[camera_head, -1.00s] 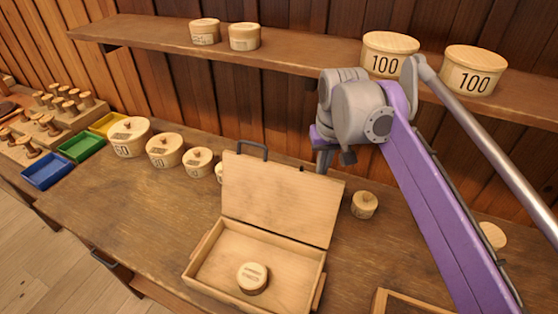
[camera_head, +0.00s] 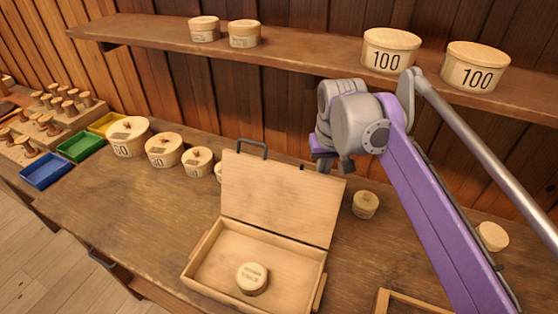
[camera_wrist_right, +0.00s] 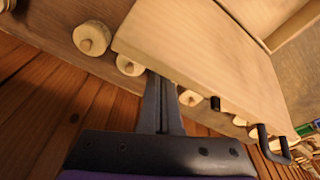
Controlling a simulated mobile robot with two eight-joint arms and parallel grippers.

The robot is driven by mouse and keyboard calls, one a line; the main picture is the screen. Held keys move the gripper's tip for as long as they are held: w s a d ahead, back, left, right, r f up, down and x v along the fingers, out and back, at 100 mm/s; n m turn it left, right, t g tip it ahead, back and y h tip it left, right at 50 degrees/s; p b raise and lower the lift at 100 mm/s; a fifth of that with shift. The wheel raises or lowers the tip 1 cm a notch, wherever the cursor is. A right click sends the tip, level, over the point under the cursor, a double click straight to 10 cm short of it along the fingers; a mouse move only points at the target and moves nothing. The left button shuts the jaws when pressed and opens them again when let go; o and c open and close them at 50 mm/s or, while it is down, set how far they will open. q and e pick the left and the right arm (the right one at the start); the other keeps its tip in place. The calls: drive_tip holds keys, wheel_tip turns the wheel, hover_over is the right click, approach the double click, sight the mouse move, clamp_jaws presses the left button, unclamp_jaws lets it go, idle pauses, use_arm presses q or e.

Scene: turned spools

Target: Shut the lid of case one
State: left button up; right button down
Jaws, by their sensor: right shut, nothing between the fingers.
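Case one (camera_head: 219,265) is an open pale wooden case on the bench. Its lid (camera_head: 275,200) stands up at the back, leaning slightly backward, with a dark handle (camera_head: 252,147) on its top edge. A small round wooden piece (camera_head: 252,278) lies inside the case. My right gripper (camera_head: 328,168) is shut and empty, behind the lid near its upper right corner. In the right wrist view the gripper (camera_wrist_right: 160,82) is beside the outer face of the lid (camera_wrist_right: 200,50); I cannot tell if they touch. My left gripper is not in view.
Round wooden boxes (camera_head: 164,150) stand left of the case, and a small lidded one (camera_head: 365,205) stands right of it. A shelf (camera_head: 300,50) with more boxes runs above. Coloured trays (camera_head: 80,146) are at the far left. A wooden frame (camera_head: 400,302) is at front right.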

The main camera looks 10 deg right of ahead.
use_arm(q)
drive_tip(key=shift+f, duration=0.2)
use_arm(e)
drive_tip(key=shift+f, duration=0.4)
drive_tip(key=shift+s, duration=0.1)
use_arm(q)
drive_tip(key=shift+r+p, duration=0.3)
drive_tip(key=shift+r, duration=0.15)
use_arm(e)
drive_tip(key=s+a, duration=0.5)
drive_tip(key=s, duration=0.3)
drive_tip(key=shift+a, duration=0.25)
idle(1.0)
drive_tip(key=shift+r, duration=0.1)
idle(0.6)
use_arm(q)
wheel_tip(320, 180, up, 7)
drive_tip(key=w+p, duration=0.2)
drive_tip(key=p, duration=0.3)
drive_tip(key=shift+p, duration=0.4)
use_arm(e)
wheel_tip(320, 180, up, 8)
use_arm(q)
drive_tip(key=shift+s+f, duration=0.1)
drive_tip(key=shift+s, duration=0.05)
